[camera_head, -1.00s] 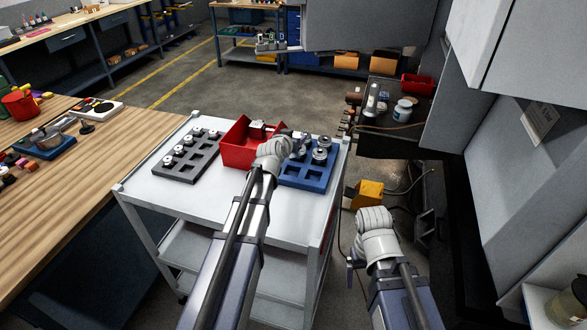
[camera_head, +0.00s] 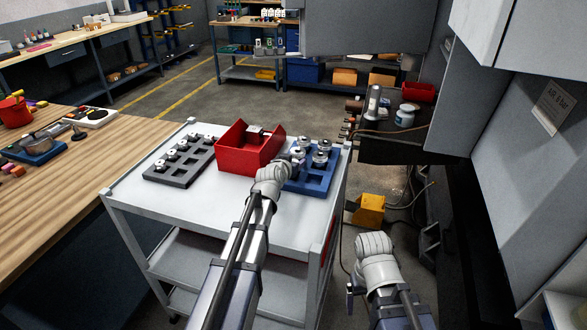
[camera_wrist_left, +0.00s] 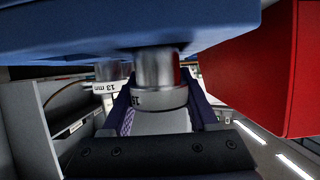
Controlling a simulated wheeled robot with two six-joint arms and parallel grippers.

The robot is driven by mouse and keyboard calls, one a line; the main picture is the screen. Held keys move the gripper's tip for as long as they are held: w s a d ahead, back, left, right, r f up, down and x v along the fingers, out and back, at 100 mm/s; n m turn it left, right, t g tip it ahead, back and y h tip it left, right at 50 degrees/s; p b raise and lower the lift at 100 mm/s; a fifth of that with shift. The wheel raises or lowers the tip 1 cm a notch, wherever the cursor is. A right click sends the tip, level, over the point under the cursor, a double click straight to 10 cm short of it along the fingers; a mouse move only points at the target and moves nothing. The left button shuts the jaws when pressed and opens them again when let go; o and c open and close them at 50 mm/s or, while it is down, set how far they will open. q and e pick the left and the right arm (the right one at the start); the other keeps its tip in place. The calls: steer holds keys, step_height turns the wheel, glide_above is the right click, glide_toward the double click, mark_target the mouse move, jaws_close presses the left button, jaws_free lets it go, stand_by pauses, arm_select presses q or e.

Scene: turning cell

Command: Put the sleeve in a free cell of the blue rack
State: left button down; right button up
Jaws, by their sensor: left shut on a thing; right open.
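The blue rack (camera_head: 318,183) stands on the right of the white cart top, with several metal sleeves in its rear part and empty cells at its front. My left gripper (camera_head: 297,163) is at the rack's left edge. In the left wrist view it (camera_wrist_left: 163,108) is shut on a grey metal sleeve (camera_wrist_left: 157,72) with a white printed band. That view is inverted, with the blue rack (camera_wrist_left: 130,22) across the top. The sleeve's far end meets the rack's outline; I cannot tell whether it is inside a cell. My right gripper (camera_head: 352,294) is open and empty, right of the cart.
A red bin (camera_head: 236,158) stands directly left of the blue rack. A grey rack (camera_head: 160,177) with several sleeves is further left. Another sleeve marked 13 mm (camera_wrist_left: 104,86) is close to the held one. The cart's front (camera_head: 200,215) is clear.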

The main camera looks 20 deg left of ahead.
arm_select(q)
steer(key=shift+f, duration=0.15)
steer(key=shift+c, duration=0.8)
jaws_free()
steer(key=shift+s+r, duration=0.25)
steer(key=p+v, duration=0.4)
steer(key=v, duration=0.7)
steer(key=shift+s+p, duration=0.25)
steer(key=shift+p, duration=0.15)
steer(key=shift+r, duration=0.1)
